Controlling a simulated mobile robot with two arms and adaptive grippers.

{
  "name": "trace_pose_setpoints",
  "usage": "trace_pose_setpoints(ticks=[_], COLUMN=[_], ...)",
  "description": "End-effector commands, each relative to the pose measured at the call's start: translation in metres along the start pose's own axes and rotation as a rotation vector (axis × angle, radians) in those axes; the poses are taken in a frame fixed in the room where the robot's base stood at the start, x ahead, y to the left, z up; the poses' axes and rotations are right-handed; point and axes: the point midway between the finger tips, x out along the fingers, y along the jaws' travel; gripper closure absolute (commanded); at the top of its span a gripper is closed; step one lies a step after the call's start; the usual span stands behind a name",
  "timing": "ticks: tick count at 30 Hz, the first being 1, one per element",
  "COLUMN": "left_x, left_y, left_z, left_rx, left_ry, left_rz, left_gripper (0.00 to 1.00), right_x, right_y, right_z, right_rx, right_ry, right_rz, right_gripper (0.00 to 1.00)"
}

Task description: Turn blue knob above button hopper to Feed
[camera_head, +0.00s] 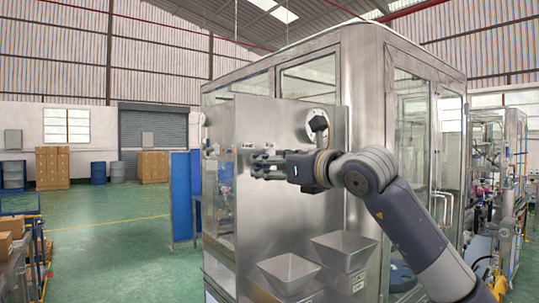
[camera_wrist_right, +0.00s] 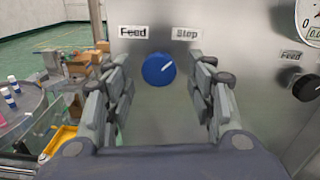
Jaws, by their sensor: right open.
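In the right wrist view, the blue knob (camera_wrist_right: 158,70) sits on a steel panel, its white pointer line aimed to the upper right, toward the Stop label (camera_wrist_right: 187,33). The Feed label (camera_wrist_right: 132,31) is above and left of the knob. My right gripper (camera_head: 256,166) is open in front of the panel, its fingers on either side of the knob with gaps visible between. I cannot tell how far the fingertips are from the panel. I cannot make out the blue knob in the head view. My left gripper is not in view.
A black knob (camera_wrist_right: 305,88) and a round gauge (camera_wrist_right: 311,20) are to the right on the panel. Two steel hoppers (camera_head: 288,270) (camera_head: 343,247) project from the machine below my right arm. A round table with bottles (camera_wrist_right: 22,112) and a yellow bin (camera_wrist_right: 58,143) are at left.

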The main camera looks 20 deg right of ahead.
Motion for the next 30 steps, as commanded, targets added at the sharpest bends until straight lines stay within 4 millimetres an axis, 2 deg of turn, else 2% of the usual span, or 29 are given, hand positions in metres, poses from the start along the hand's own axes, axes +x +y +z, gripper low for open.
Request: trace_pose_setpoints(ticks=[1,4,8,12,13,18,19,30], left_x=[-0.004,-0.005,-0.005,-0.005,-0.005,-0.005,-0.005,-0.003], left_y=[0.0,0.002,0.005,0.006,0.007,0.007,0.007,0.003], left_z=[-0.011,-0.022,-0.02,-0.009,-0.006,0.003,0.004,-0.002], left_rx=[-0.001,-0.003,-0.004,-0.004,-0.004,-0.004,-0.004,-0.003], left_ry=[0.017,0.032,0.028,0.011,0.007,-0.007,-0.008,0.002], left_rz=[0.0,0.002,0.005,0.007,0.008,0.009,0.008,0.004], left_gripper=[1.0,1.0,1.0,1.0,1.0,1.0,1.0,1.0], right_x=[0.005,0.01,0.012,0.012,0.012,0.012,0.012,0.011], right_y=[0.0,0.0,0.0,0.0,0.0,0.0,0.0,0.0], right_z=[0.002,0.001,-0.001,-0.001,-0.001,-0.001,-0.001,-0.001], right_rx=[0.001,-0.001,-0.002,-0.001,-0.001,-0.001,-0.001,-0.036], right_ry=[0.001,-0.001,0.0,0.0,0.0,0.0,0.0,-0.001], right_rz=[0.0,-0.001,-0.001,-0.001,-0.001,0.0,-0.001,-0.001], right_gripper=[0.49,0.49,0.49,0.49,0.51,0.9,0.93,0.93])
